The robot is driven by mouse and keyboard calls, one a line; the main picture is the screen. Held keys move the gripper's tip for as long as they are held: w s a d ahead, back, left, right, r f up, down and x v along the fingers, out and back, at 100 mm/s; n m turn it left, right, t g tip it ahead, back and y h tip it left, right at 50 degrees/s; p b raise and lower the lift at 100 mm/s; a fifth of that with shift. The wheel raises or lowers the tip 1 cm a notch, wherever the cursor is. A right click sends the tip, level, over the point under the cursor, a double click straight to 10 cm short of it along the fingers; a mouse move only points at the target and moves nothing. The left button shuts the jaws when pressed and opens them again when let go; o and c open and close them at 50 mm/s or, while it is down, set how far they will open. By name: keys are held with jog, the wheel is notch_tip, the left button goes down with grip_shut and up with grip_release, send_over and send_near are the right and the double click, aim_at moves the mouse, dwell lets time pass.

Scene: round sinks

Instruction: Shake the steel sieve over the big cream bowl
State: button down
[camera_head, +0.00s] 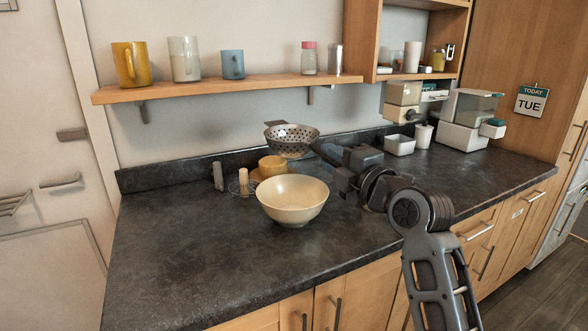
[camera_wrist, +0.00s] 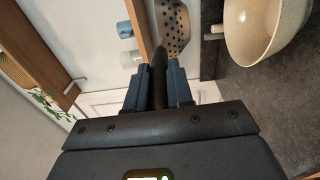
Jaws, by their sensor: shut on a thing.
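The steel sieve (camera_head: 292,139) is a grey perforated bowl with a dark handle. My gripper (camera_head: 326,151) is shut on its handle and holds it up in the air. In the wrist view the handle runs between the two fingers (camera_wrist: 158,82), and the sieve's perforated side (camera_wrist: 173,28) shows beyond them. The big cream bowl (camera_head: 293,200) stands upright on the dark counter; it also shows in the wrist view (camera_wrist: 255,28). In the head view the sieve appears above and behind the bowl; whether it is directly over it is hard to tell.
A yellow cup (camera_head: 272,165), a grey cylinder (camera_head: 218,176) and a cream cylinder (camera_head: 244,182) stand behind the bowl. A wooden shelf (camera_head: 230,88) with mugs and jars hangs above. White containers (camera_head: 399,145) stand at right. The counter's left front (camera_head: 170,250) is clear.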

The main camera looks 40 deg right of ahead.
notch_tip(320, 180, down, 6)
notch_tip(320, 180, up, 6)
jog(key=shift+f, duration=0.2)
notch_tip(320, 180, down, 5)
jog(key=shift+r, duration=0.1)
jog(key=shift+a, duration=0.1)
